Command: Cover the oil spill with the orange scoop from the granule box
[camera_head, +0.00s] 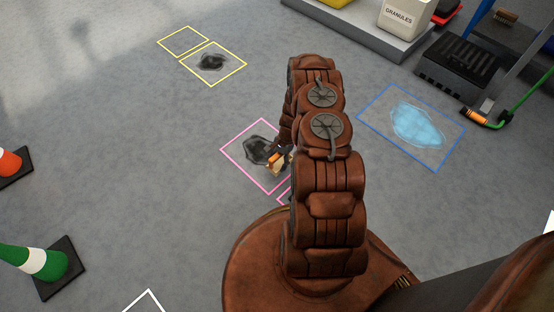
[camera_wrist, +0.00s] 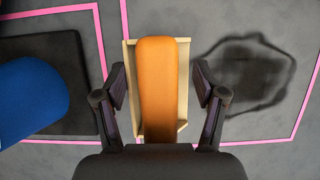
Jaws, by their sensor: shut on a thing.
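My gripper (camera_wrist: 160,88) is shut on the orange handle of a scoop (camera_wrist: 158,70); a pale tan body with raised sides shows behind the handle. In the head view the scoop (camera_head: 275,161) is partly hidden by my arm, low near the right side of the pink outline. A dark oil spill (camera_head: 258,149) lies inside that outline, left of the scoop; in the wrist view the dark stain (camera_wrist: 247,73) is to the right of the scoop, apart from it. The white granule box (camera_head: 402,14) stands at the top right. Its inside is not visible.
Another dark stain (camera_head: 211,62) lies in a yellow outline. A light blue puddle (camera_head: 417,125) lies in a blue outline at right. A blue cone (camera_wrist: 30,97) on a black base is left in the wrist view. Middle-left floor is clear.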

